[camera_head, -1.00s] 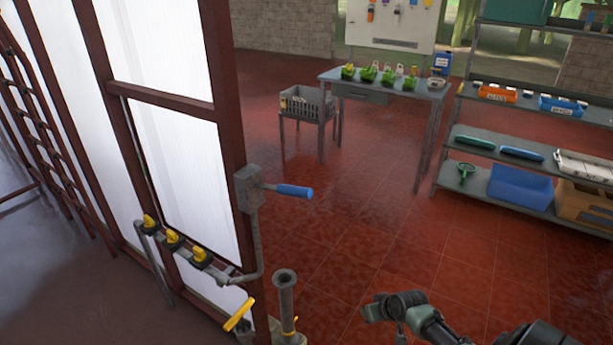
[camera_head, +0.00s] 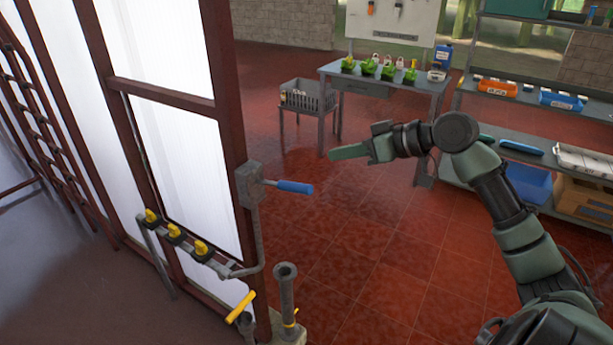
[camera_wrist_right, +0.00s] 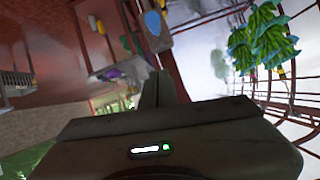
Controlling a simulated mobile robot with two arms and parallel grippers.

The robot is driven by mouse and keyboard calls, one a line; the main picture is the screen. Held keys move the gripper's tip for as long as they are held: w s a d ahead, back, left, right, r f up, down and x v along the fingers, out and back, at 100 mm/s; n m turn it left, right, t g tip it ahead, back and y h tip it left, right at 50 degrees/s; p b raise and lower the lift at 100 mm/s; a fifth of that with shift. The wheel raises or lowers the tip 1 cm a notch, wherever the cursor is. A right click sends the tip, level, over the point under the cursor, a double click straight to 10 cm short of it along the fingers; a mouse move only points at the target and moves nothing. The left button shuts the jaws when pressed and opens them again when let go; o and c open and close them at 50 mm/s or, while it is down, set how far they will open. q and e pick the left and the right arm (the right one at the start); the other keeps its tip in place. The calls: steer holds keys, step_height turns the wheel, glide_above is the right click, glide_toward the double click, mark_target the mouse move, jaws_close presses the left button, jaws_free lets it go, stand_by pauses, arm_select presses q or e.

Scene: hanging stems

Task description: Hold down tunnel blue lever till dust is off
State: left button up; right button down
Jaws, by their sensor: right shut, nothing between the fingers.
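The blue lever (camera_head: 293,187) sticks out to the right, roughly level, from a grey box (camera_head: 249,184) on the red-brown tunnel post (camera_head: 225,110). My right gripper (camera_head: 333,154) is shut and empty. In the head view it appears above and to the right of the lever's end, apart from it, with its fingers pointing left. Its closed fingers also show in the right wrist view (camera_wrist_right: 158,88). A blue rounded shape (camera_wrist_right: 152,23) lies beyond them there; I cannot tell for sure that it is the lever. My left gripper is not in view. I see no dust clearly.
Several yellow-handled valves (camera_head: 174,232) sit on a pipe left of the post. A yellow lever (camera_head: 240,311) and an upright grey pipe (camera_head: 286,295) stand below. A table (camera_head: 385,75) and shelves (camera_head: 540,100) are farther back. Red floor right of the post is open.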

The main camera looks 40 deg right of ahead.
steer(key=p, duration=0.5)
glide_above(283, 185)
steer(key=s+d, duration=0.4)
steer(key=f, duration=0.4)
steer(key=shift+w, duration=0.25)
steer(key=f, duration=0.1)
steer(key=f+p, duration=0.1)
steer(key=shift+s+a+f, duration=0.15)
steer(key=shift+s+f, duration=0.15)
steer(key=shift+s, duration=0.05)
steer(key=shift+s+f, duration=0.35)
steer(key=shift+f, duration=0.4)
steer(key=shift+w+f, duration=0.1)
